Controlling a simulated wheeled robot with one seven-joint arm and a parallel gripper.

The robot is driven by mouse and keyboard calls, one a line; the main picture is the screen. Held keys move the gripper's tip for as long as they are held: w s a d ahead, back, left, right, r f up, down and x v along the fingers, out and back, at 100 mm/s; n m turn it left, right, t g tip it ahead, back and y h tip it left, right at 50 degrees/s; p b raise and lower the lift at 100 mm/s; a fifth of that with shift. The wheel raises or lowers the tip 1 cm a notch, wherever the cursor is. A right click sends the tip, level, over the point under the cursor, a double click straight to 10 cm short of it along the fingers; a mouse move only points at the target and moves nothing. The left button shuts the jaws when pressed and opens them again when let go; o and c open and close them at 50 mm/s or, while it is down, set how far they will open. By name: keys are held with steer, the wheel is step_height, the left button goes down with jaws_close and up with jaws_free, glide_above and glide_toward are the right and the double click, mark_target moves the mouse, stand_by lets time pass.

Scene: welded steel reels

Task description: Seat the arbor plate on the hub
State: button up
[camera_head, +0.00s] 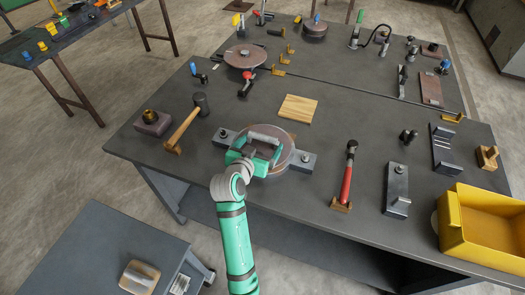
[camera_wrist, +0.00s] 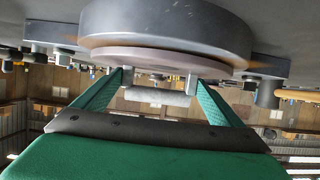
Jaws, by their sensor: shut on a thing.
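The arbor plate is a thin, dull reddish-brown disc (camera_head: 288,143) with a pale grey bar handle (camera_head: 268,133) on its face. My gripper (camera_head: 258,152) is shut on that handle, with the green fingers at its two ends. In the wrist view the handle (camera_wrist: 158,97) lies between the fingertips, and the plate (camera_wrist: 160,60) is right against the thick grey hub (camera_wrist: 165,25), roughly lined up with it. I cannot tell whether a small gap is left between them. In the head view my gripper and wrist hide much of the plate and hub.
Grey bracket ends with bolts (camera_head: 303,161) flank the hub. A mallet (camera_head: 188,122) is to the left, a wooden block (camera_head: 298,109) behind, and a red-handled tool (camera_head: 346,175) to the right. A yellow bin (camera_head: 485,232) stands at the right front edge.

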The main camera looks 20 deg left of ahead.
stand_by(1.0)
steer(key=o, duration=1.8)
steer(key=shift+o, duration=0.2)
steer(key=shift+s+f, duration=0.1)
steer(key=shift+f, duration=0.35)
